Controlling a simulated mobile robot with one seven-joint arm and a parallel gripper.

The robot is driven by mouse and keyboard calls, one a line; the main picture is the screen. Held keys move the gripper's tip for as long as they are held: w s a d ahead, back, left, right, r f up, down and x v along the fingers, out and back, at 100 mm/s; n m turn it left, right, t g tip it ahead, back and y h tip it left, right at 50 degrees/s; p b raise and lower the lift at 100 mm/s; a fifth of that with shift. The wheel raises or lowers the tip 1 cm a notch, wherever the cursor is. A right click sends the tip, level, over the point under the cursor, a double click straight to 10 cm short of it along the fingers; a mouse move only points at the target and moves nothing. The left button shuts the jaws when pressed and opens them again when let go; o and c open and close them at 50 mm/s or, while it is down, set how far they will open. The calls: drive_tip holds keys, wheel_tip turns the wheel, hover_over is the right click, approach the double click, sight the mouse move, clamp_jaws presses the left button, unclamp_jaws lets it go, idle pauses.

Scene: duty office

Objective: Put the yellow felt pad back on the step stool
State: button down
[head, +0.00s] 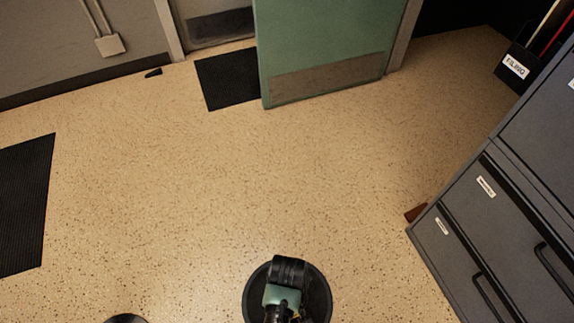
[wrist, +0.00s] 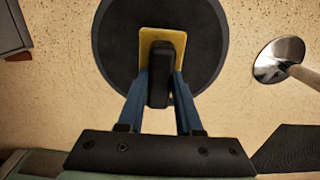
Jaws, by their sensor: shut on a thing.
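The yellow felt pad (wrist: 161,34) shows in the wrist view between my gripper's blue fingers, with a dark block in front of its middle. My gripper (wrist: 160,76) is shut on the pad. Behind the pad is the round black top of the step stool (wrist: 116,45), and the pad lies within its outline. I cannot tell whether the pad touches the top or is held above it. In the head view the stool (head: 255,300) is at the bottom middle, partly covered by my arm.
Grey filing cabinets (head: 455,235) stand at the right, with a brown wedge (head: 416,212) at their foot. A green door (head: 330,45) stands open at the back. Dark mats (head: 25,205) lie left and by the door. A shiny round base with a pole (wrist: 275,62) stands beside the stool.

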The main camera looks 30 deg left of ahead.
drive_tip(key=shift+f+b, duration=0.75)
drive_tip(key=shift+f, duration=1.1)
drive_tip(key=shift+f, duration=0.2)
drive_tip(key=c, duration=0.6)
unclamp_jaws()
drive_tip(key=shift+r, duration=0.15)
wheel_tip(320, 180, up, 12)
drive_tip(key=p, duration=0.4)
drive_tip(key=shift+r+p, duration=0.1)
drive_tip(key=shift+p, duration=0.3)
